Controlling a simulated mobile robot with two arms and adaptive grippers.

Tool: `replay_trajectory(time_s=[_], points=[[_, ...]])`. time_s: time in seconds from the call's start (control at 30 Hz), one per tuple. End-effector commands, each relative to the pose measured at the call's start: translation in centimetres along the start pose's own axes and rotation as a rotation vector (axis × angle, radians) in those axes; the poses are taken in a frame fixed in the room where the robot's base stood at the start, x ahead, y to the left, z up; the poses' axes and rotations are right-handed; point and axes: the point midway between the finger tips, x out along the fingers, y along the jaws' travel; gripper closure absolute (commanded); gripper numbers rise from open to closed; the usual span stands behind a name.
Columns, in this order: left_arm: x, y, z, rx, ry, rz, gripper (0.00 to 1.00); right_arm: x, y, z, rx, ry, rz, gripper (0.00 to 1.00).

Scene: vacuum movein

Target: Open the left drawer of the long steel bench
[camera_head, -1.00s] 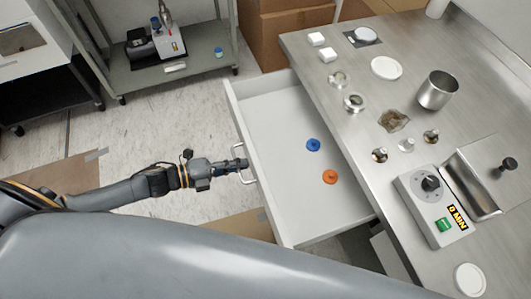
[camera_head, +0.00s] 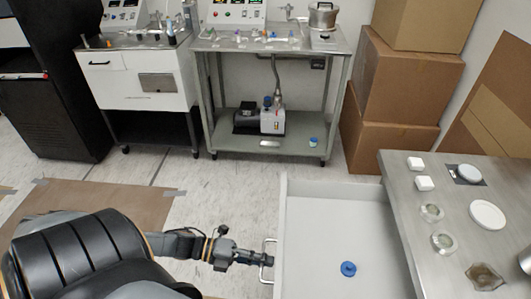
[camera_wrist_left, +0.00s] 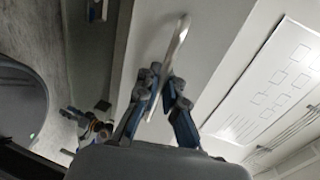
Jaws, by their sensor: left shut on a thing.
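The left drawer (camera_head: 325,222) of the steel bench (camera_head: 405,200) stands pulled out, its pale, wide interior showing. A blue round piece (camera_head: 348,268) lies on its floor. The drawer's front carries a metal bar handle (camera_head: 267,247), which also shows in the left wrist view (camera_wrist_left: 181,32). My left gripper (camera_head: 264,259) is shut on this handle from the left side; in the left wrist view its two fingers (camera_wrist_left: 163,88) close around the bar. The drawer's near end is cut off by the picture's lower edge. My right gripper is not in view.
White blocks (camera_head: 424,183), round dishes (camera_head: 487,214) and a brown sample (camera_head: 484,277) lie on the bench top. A steel cart (camera_head: 270,118) with a pump stands behind, beside cardboard boxes (camera_head: 390,95). Open floor (camera_head: 235,195) lies left of the drawer.

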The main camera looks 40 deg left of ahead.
Motion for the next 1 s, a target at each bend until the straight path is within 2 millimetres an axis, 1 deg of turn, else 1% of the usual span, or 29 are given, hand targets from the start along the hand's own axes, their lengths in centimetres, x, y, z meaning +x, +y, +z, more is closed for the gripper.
replay_trajectory(time_s=[0.07, 0.1, 0.13, 0.4, 0.53, 0.67, 0.9, 1.0], points=[[0.0, -0.2, 0.2, 0.002, -0.002, -0.004, 1.00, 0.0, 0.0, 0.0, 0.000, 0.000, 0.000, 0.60], [0.0, -0.2, 0.2, 0.002, -0.002, -0.004, 0.86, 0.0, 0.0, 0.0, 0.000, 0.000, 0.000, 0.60], [0.0, -0.2, 0.2, 0.002, -0.002, -0.003, 0.84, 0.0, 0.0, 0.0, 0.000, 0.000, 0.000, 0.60], [0.0, -0.1, 0.1, 0.000, -0.001, -0.001, 0.84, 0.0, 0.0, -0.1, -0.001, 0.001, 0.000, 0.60], [-0.8, 0.0, 0.0, -0.001, -0.001, 0.002, 0.84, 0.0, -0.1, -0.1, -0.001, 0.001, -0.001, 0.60], [-3.0, 0.1, 0.0, -0.002, 0.000, 0.005, 0.84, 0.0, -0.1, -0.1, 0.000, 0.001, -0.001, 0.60], [-8.2, 0.1, 0.0, -0.002, -0.001, 0.005, 0.84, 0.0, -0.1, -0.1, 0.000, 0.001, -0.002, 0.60], [-9.9, 0.0, 0.0, -0.001, -0.001, 0.003, 0.84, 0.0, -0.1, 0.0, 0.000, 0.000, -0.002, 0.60]])
